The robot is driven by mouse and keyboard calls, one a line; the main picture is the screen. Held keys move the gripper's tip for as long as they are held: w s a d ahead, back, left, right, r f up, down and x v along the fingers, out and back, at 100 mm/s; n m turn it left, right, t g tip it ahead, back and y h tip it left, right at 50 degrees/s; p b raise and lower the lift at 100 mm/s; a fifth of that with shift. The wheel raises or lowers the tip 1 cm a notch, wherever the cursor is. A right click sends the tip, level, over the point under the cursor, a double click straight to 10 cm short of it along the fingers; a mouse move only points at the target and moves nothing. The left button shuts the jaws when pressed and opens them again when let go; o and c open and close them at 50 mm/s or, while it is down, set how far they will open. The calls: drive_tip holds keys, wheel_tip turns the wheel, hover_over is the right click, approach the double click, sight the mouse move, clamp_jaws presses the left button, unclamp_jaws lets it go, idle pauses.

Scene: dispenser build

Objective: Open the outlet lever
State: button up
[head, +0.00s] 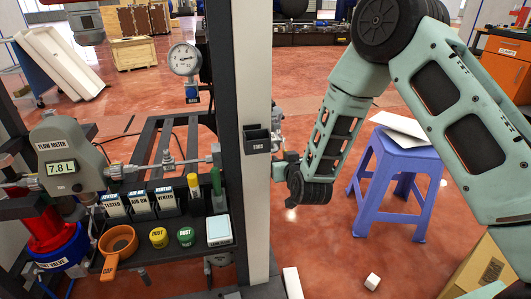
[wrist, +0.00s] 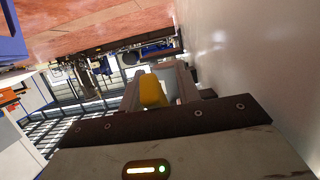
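I cannot make out the outlet lever for certain in either view. In the wrist view a yellow piece (wrist: 152,90) shows between the grey fingers of my gripper (wrist: 160,88); it may be a lever handle, but I cannot tell. I cannot tell whether the fingers touch it. In the head view my arm comes down on the right and its wrist ends beside the grey-white column (head: 256,200). The fingers are hidden behind that column.
A flow meter (head: 66,152) reading 7.8 L, a pressure gauge (head: 184,60) and a tray with an orange cap (head: 117,243) are left of the column. A blue stool (head: 395,175) stands to the right. In the wrist view a pale wall surface (wrist: 245,60) is close on the right.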

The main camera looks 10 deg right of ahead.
drive_tip(key=s+t, duration=0.3)
drive_tip(key=s, duration=1.3)
drive_tip(key=s+a+r+n+g+y+p, duration=0.1)
drive_tip(key=a+r+g+y+p, duration=0.2)
drive_tip(key=a+r+g+p, duration=0.7)
drive_tip(key=s+a+r+n+g+p, duration=0.1)
drive_tip(key=s+r+p, duration=0.4)
drive_tip(key=r, duration=0.3)
drive_tip(key=s+a+r+n+g+p, duration=0.1)
drive_tip(key=s+r+n+g+p, duration=0.1)
drive_tip(key=s+r+p, duration=0.3)
wheel_tip(320, 180, up, 3)
drive_tip(key=shift+s+y+p, duration=0.4)
drive_tip(key=shift+p, duration=0.35)
